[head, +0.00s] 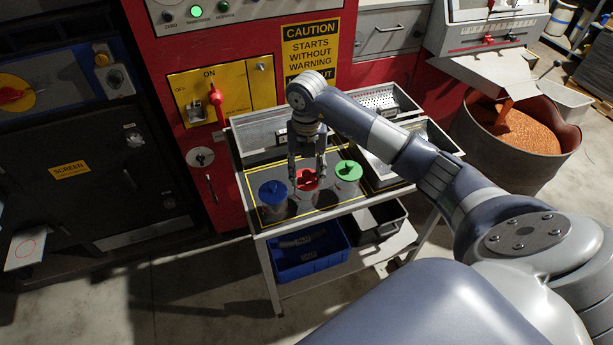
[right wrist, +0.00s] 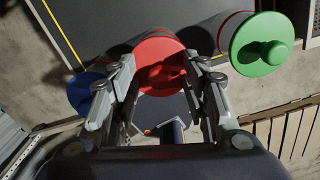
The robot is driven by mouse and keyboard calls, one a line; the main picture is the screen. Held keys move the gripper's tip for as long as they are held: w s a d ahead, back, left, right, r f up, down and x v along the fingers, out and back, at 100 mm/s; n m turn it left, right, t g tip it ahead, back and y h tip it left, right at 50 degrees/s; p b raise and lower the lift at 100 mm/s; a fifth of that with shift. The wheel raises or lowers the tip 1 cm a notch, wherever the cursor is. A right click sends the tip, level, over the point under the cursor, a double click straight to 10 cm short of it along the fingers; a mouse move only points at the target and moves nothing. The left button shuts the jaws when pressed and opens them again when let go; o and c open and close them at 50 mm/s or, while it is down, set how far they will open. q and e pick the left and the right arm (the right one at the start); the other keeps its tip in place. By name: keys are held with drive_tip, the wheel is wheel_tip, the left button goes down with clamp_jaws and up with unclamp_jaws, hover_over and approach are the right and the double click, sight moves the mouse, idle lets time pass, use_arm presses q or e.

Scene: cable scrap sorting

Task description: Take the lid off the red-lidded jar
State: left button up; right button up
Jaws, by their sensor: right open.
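The red-lidded jar stands on the cart's grey top between two other jars, and its red lid (head: 307,180) is on it. The red lid (right wrist: 160,64) also shows in the right wrist view, between the fingers. My right gripper (head: 307,178) is open and points down over the red lid, with a finger on either side. In the right wrist view its fingertips (right wrist: 162,66) are apart, and I cannot tell whether they touch the lid. Part of the lid's knob is in shadow. My left gripper is not in view.
A blue-lidded jar (head: 272,194) stands close on the left and a green-lidded jar (head: 347,173) close on the right. Metal trays (head: 262,135) lie behind and to the right on the cart. A blue bin (head: 308,256) sits on the lower shelf. A red machine stands behind.

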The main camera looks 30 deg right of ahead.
drive_tip(key=c, duration=0.9)
drive_tip(key=shift+o, duration=0.2)
drive_tip(key=shift+r, duration=0.1)
